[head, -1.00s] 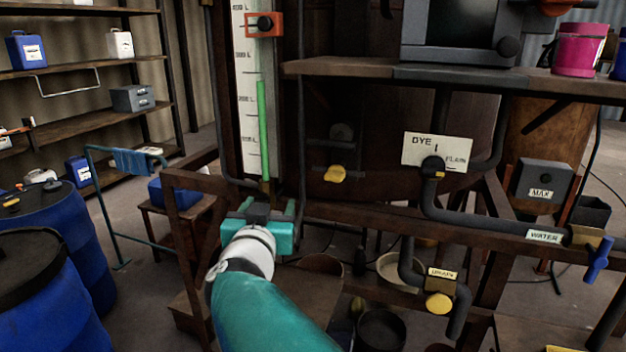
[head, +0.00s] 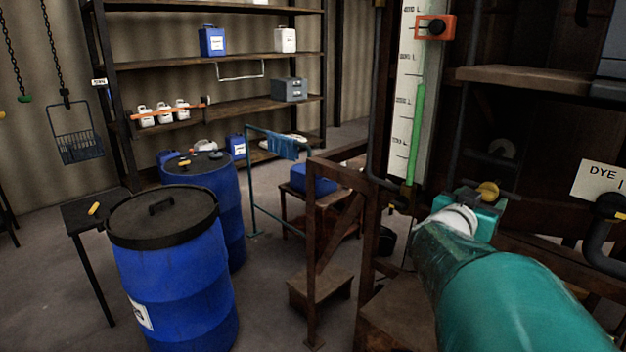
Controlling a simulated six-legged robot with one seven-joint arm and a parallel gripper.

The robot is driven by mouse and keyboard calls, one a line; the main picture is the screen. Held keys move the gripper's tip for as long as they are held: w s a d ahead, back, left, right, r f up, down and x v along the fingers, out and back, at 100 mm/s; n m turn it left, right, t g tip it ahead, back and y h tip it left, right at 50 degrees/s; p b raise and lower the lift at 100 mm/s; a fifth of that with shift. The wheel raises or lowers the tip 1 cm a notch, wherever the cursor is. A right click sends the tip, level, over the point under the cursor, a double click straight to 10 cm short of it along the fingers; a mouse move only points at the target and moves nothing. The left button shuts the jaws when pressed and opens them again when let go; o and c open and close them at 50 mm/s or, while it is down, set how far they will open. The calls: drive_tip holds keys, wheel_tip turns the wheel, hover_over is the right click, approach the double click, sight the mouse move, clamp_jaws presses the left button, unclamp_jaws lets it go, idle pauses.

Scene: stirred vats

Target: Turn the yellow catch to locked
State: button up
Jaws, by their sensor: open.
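A small yellow piece (head: 183,163) lies across the dark lid of the rear blue drum at left in the head view. Another yellow piece (head: 94,209) is on the small dark table. A round yellow knob (head: 487,190) on the dark vat shows just beyond my gripper. No part is labelled as the catch, so I cannot tell which of these it is. My teal gripper (head: 470,208) is open, seen from behind at right, in front of the vat frame. Its fingertips are largely hidden. I see nothing held in it, and cannot tell whether it touches the knob.
The near blue drum (head: 175,268) and rear blue drum (head: 216,180) stand at left. Shelves (head: 215,60) line the wall, with an orange bar (head: 168,110) before white jugs. A blue rail (head: 262,180) and wooden step (head: 320,287) stand mid-view. Floor between shows bare.

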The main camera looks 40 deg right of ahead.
drive_tip(key=shift+w+d, duration=0.15)
drive_tip(key=shift+d, duration=0.75)
drive_tip(key=c, duration=1)
